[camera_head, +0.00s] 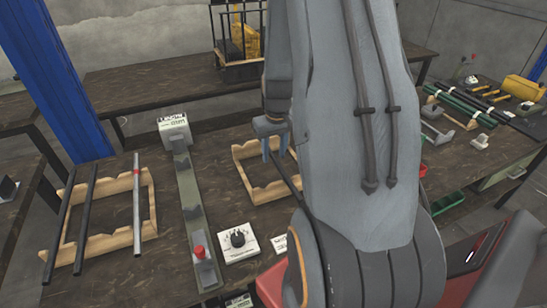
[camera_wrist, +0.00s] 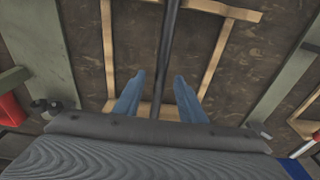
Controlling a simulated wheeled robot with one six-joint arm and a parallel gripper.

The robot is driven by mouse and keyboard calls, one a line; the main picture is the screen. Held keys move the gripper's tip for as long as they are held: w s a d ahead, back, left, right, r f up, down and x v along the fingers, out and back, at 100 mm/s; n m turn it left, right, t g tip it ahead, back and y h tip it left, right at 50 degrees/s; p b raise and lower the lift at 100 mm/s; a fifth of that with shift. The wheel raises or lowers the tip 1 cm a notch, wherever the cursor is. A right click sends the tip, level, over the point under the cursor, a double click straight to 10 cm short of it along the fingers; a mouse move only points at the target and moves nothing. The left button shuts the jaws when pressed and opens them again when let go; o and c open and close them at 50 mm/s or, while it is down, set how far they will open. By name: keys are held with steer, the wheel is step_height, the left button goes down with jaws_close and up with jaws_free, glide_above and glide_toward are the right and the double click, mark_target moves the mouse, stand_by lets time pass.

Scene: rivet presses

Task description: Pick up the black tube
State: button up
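My gripper (camera_head: 275,148) is low over the wooden rack (camera_head: 249,150) in the middle of the table, its blue fingers apart. In the wrist view, a black tube (camera_wrist: 170,45) runs lengthwise between the open fingers of the gripper (camera_wrist: 157,80), with a gap on each side. The rack (camera_wrist: 108,50) shows below it. In the head view, part of this tube (camera_head: 287,175) shows beside the fingers; my arm hides the rest. Two more dark tubes (camera_head: 85,215) and a silver tube with a red band (camera_head: 137,200) lie across the left wooden rack (camera_head: 110,247).
A green-grey press rail (camera_head: 187,195) with a red button (camera_head: 199,251) stands between the racks. A white box with a black knob (camera_head: 238,242) lies near the front edge. Green tubes (camera_head: 459,108) and yellow-handled tools lie at the right.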

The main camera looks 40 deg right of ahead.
jaws_close()
steer(key=shift+r, duration=0.1)
stand_by(0.3)
